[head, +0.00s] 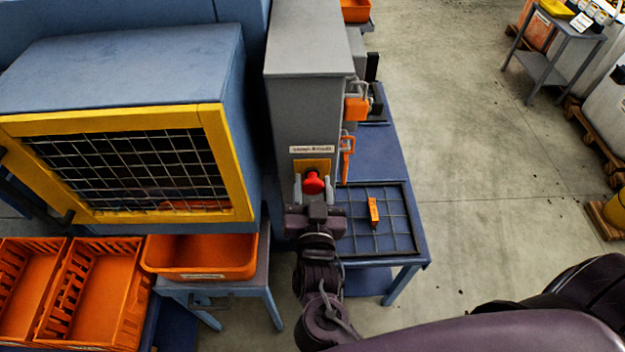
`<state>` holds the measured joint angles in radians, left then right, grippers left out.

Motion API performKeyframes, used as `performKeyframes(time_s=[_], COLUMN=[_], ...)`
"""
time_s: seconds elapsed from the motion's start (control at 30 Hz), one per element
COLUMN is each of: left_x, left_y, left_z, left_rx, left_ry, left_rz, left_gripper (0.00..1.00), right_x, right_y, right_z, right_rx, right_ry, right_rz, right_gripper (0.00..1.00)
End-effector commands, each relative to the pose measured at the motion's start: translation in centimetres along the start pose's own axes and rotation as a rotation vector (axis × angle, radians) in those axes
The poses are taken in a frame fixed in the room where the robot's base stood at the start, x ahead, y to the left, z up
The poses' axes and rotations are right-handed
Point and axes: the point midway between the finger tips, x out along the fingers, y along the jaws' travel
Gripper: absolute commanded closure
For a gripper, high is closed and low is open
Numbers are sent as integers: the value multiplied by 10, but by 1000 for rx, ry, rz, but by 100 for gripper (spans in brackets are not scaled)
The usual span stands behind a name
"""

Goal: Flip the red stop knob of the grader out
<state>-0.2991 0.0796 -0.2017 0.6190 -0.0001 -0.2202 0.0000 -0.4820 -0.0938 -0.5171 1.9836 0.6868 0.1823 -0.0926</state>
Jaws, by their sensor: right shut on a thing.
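The red stop knob (314,183) sits on a yellow plate (312,165) low on the front of the grey control box (308,110) of the grader. My right gripper (314,190) is at the knob, with one grey finger on each side of it. It is shut on the knob, whose red face shows between and above the fingers. The lower part of the knob is partly hidden by the gripper. My left gripper is not in view.
A yellow-framed mesh guard (130,163) stands left of the box, with orange crates (95,290) and an orange tray (200,258) below. A blue table (385,150) with a grid and a small orange item (374,212) is at right.

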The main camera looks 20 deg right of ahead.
Motion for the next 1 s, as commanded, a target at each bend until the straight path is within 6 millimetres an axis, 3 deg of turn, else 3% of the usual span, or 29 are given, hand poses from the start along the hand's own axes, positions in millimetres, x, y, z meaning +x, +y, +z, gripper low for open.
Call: performKeyframes(time_s=[0.07, 0.1, 0.27, 0.63, 1.0], left_x=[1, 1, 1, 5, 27], left_y=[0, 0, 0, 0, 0], left_z=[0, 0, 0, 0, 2], left_rx=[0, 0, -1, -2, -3], left_ry=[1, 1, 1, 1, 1], left_rz=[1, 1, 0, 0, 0], left_gripper=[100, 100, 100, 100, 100], right_x=[-1, -1, -1, -7, -67], right_y=[0, 0, 0, 0, 1], right_z=[3, 3, 2, 4, 5], right_rx=[-1, -1, -1, -1, -1], right_ry=[-5, -5, -4, -3, -5], right_rz=[0, 0, 0, -1, -1], right_gripper=[98, 56, 35, 35, 35])
